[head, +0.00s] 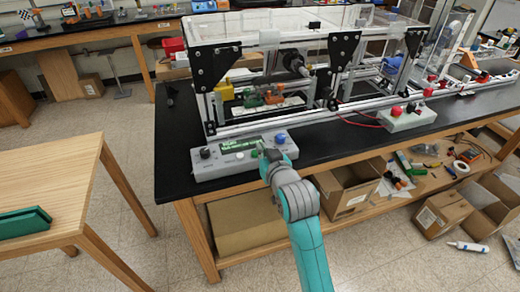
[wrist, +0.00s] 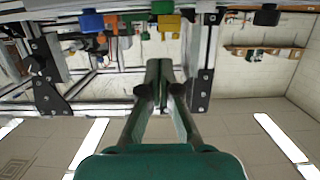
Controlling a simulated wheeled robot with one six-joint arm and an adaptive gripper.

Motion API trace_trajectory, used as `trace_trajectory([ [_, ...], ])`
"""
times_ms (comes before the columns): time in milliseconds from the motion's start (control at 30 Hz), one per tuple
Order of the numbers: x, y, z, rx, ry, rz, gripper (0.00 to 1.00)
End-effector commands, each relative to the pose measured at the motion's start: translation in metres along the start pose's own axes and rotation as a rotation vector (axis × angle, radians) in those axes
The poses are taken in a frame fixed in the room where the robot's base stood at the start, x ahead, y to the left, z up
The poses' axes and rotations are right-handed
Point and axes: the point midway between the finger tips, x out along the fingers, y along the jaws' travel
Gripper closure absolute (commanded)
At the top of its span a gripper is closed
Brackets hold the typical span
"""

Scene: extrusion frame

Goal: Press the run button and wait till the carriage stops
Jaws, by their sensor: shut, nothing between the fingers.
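A grey control box (head: 225,172) lies at the front edge of the black bench, with a lit green display (head: 240,144), a black knob (head: 205,152), a small white button (head: 240,156) and a blue knob (head: 280,138). A small green button (head: 260,145) shows just beside my gripper (head: 266,153). Which control is the run button cannot be read. My gripper is shut and empty over the box's right part; contact cannot be told. In the wrist view my gripper (wrist: 160,98) has its fingertips together. Coloured blocks show inside the extrusion frame (head: 210,65); the carriage cannot be singled out.
Open cardboard boxes (head: 345,188) lie on the shelf below. A wooden table (head: 60,170) stands at the left, with clear floor between.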

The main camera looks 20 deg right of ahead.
Motion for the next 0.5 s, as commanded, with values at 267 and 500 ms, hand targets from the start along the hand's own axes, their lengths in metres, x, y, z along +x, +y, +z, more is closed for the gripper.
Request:
trace_trajectory([
  [267, -0.046, 0.0, -0.002, 0.0, 0.003, 0.0, 1.0],
  [500, -0.063, 0.0, -0.002, 0.0, 0.003, 0.0, 1.0],
])
